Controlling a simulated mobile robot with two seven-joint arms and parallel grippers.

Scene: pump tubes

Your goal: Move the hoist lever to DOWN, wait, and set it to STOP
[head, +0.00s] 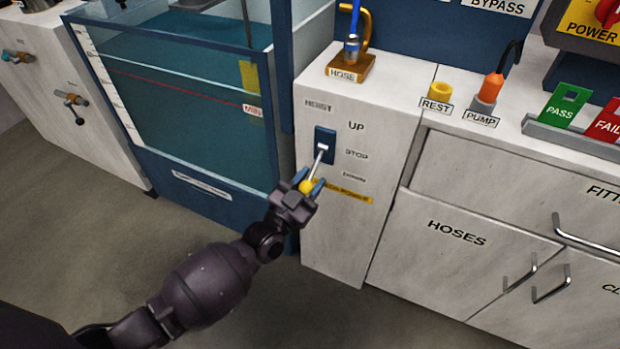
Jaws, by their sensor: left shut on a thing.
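The hoist lever (319,160) sticks out from a dark blue plate (325,141) on the front of the white hoist cabinet (345,235). Its rod slants down and toward me and ends in a yellow knob (306,187). Labels UP and STOP stand beside the plate; the lower label is too small to read surely. My left gripper (309,185) is shut on the yellow knob, its blue fingertips on either side. The knob sits low, below the height of the STOP label. My right gripper does not show.
A water tank (190,110) with a blue frame stands left of the hoist cabinet. A hose holder (351,66) stands on the cabinet top. Drawers marked HOSES (460,235) with metal handles lie to the right. The floor in front is clear.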

